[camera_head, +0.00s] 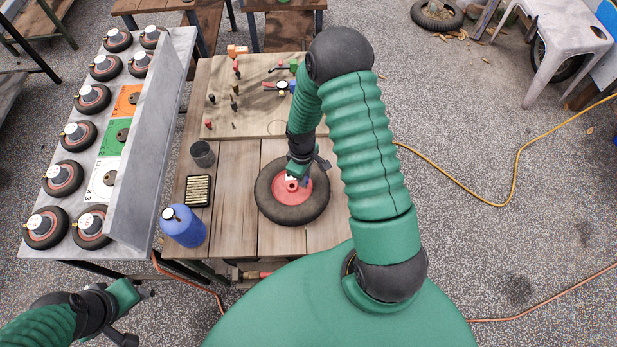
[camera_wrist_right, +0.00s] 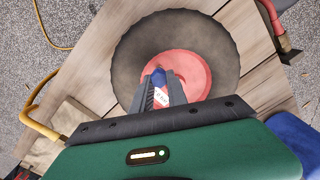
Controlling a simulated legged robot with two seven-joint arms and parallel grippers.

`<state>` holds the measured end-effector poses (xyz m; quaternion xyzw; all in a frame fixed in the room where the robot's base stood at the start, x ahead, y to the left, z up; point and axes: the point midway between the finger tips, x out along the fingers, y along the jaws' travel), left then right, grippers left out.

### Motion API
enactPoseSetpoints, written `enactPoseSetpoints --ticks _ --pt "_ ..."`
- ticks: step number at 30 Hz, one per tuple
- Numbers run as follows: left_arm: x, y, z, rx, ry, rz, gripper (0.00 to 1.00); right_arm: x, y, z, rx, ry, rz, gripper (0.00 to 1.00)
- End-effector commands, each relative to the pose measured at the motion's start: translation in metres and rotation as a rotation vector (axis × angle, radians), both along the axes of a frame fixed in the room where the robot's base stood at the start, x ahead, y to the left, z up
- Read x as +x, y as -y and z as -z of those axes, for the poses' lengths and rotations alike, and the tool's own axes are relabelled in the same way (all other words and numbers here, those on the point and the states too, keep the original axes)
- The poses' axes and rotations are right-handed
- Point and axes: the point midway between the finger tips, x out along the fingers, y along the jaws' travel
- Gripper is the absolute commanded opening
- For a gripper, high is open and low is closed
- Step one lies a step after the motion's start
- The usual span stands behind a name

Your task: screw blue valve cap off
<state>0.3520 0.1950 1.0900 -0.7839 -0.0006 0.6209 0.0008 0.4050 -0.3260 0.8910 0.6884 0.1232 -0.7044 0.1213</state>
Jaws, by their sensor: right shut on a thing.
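A black-tyred wheel with a red hub (camera_head: 292,191) lies flat on the wooden table. In the right wrist view the wheel (camera_wrist_right: 200,45) fills the upper middle. The blue valve cap (camera_wrist_right: 158,76) shows on the red hub, between the fingers of my right gripper (camera_wrist_right: 160,90). The right gripper (camera_head: 298,172) is over the hub and shut on the cap. A small white tag with red marks (camera_wrist_right: 161,96) shows between the fingers. My left gripper (camera_head: 135,298) is at the lower left, away from the table; its jaw gap is not clear.
On the table (camera_head: 240,160) stand a blue bottle (camera_head: 183,226), a dark cup (camera_head: 202,154) and a black tray of small pieces (camera_head: 198,190). A tool board (camera_head: 258,100) is at the back. A grey rack (camera_head: 150,160) with several wheels is at the left.

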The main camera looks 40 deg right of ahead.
Motion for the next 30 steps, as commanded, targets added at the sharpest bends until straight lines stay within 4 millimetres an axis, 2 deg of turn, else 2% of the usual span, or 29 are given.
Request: enactPoseSetpoints --ticks 3,11,18,26,30 --pt "0.0 0.0 -0.006 0.0 0.0 0.0 0.36 0.003 -0.003 -0.002 0.002 0.005 -0.1 0.0" --pt "0.0 0.0 -0.006 0.0 0.0 0.0 0.36 0.002 -0.003 -0.002 0.002 0.004 -0.121 0.0" --pt "0.0 0.0 -0.019 0.0 0.0 0.0 0.36 0.001 -0.005 -0.003 0.006 0.001 -0.368 0.0" --pt "0.0 0.0 -0.018 0.0 0.0 0.0 0.36 0.001 -0.005 -0.001 0.005 0.001 -0.392 0.0" --pt "0.0 0.0 -0.027 0.0 0.0 0.0 0.36 0.0 -0.007 -0.004 0.007 -0.001 -0.52 0.0"
